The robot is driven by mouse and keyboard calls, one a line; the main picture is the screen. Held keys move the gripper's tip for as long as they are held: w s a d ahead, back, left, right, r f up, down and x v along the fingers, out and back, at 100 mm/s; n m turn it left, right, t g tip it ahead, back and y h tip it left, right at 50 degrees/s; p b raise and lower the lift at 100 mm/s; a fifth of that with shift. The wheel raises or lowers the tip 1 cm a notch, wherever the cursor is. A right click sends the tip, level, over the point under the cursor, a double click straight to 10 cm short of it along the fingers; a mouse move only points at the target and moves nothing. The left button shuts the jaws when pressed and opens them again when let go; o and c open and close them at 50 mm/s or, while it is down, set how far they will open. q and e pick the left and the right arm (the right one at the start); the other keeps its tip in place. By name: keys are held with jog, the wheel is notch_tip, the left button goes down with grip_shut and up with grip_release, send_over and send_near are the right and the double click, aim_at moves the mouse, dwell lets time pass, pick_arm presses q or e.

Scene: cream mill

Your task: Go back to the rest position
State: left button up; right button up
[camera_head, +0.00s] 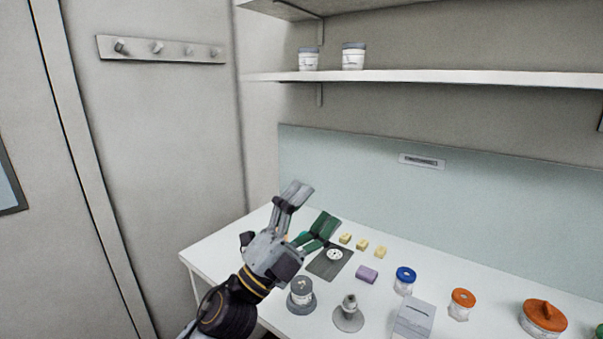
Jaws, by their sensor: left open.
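My left gripper (310,207) is open and empty over the back left part of the white table (222,246). One finger looks grey and points up; the other looks green and is spread away to the right. The spread finger overlaps the far edge of a dark square plate (330,263) with a white round piece on it. I cannot tell how high the gripper is above the table. My left arm comes in from the bottom and hides part of the table's front left. My right gripper is not in view.
Yellow blocks (362,245), a purple block (367,274), a grey round pot (301,296), a metal cone-shaped piece (348,315), a grey box (414,319), a blue-lidded jar (404,281), an orange-lidded jar (461,304) and an orange-topped pot (543,318) stand right of my arm. A shelf (440,76) hangs above.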

pick_arm(q)
jog(key=w+a+f+n+t+y, duration=0.5)
jog(key=w+a+f+n+y, duration=0.2)
jog(key=a+f+n+y, duration=0.75)
jog(key=s+a+f+n+g+y, duration=0.2)
jog(key=a+f+n+g+y, duration=0.15)
jog(key=f, duration=0.35)
jog(key=s+a+f+n+g+y, duration=0.1)
jog(key=a+f+n+g+y, duration=0.2)
jog(key=f, duration=0.4)
jog(key=s+a+f+n+g, duration=0.35)
jog(key=s+f+g, duration=0.75)
jog(key=s+f, duration=0.85)
jog(key=s+a+f, duration=0.1)
jog(key=s+f, duration=0.2)
jog(key=f, duration=2.9)
jog(key=s+a+f+g, duration=0.1)
jog(key=s+a+f, duration=0.2)
jog(key=s+f, duration=0.6)
jog(key=s+a+f, duration=0.2)
jog(key=s+f, duration=0.8)
jog(key=s, duration=0.2)
jog(key=shift+s+a+f+g, duration=0.2)
jog(key=shift+s+a+g, duration=0.1)
jog(key=shift+a+g, duration=0.1)
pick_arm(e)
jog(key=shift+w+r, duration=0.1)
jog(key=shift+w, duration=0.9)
